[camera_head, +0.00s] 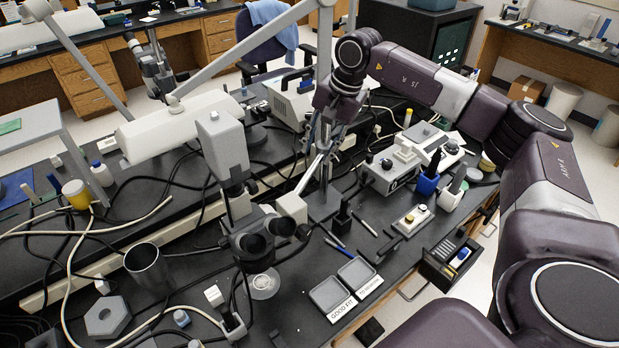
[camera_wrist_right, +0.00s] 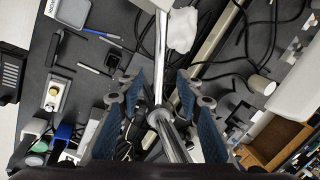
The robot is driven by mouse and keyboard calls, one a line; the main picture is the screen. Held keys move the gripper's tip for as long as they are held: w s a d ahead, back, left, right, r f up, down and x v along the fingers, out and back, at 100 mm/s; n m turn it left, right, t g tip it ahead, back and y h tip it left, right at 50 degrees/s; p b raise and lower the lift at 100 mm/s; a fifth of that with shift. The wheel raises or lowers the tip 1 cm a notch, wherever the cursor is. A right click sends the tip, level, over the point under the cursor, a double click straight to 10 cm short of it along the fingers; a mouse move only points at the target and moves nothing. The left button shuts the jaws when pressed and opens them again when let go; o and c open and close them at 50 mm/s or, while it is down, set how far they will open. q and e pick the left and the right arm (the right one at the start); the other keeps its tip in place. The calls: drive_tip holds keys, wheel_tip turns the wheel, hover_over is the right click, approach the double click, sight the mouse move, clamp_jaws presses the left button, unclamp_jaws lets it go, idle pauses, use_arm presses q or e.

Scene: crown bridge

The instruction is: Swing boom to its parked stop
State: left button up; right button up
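The boom (camera_head: 311,174) is a bright metal bar running from an upright post (camera_head: 325,45) down toward the grey microscope head (camera_head: 225,150) on the bench. It also shows in the right wrist view (camera_wrist_right: 160,62). My right gripper (camera_head: 322,135) is at the boom near the post; in the right wrist view its blue-padded fingers (camera_wrist_right: 160,88) are spread apart with the bar between them. I see a gap on both sides and cannot confirm contact. I cannot make out the parked stop. My left gripper is in neither view.
A metal cup (camera_head: 148,268) stands at front left. Two small trays (camera_head: 329,294) (camera_head: 356,272) sit near the front edge. A control box (camera_head: 388,175) and a blue cup (camera_head: 427,184) stand on the right.

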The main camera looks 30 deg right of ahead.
sight(309, 173)
drive_tip(key=p+x, duration=0.2)
drive_tip(key=x, duration=0.5)
drive_tip(key=shift+f+p, duration=0.2)
drive_tip(key=shift+p, duration=0.1)
drive_tip(key=shift+w+f, duration=0.1)
drive_tip(key=shift+f, duration=0.3)
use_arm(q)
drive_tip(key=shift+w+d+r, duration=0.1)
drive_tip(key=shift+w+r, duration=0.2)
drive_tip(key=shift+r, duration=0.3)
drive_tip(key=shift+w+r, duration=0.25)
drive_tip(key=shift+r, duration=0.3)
use_arm(e)
drive_tip(key=shift+c, duration=1)
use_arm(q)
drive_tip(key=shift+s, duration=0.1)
use_arm(e)
clamp_jaws()
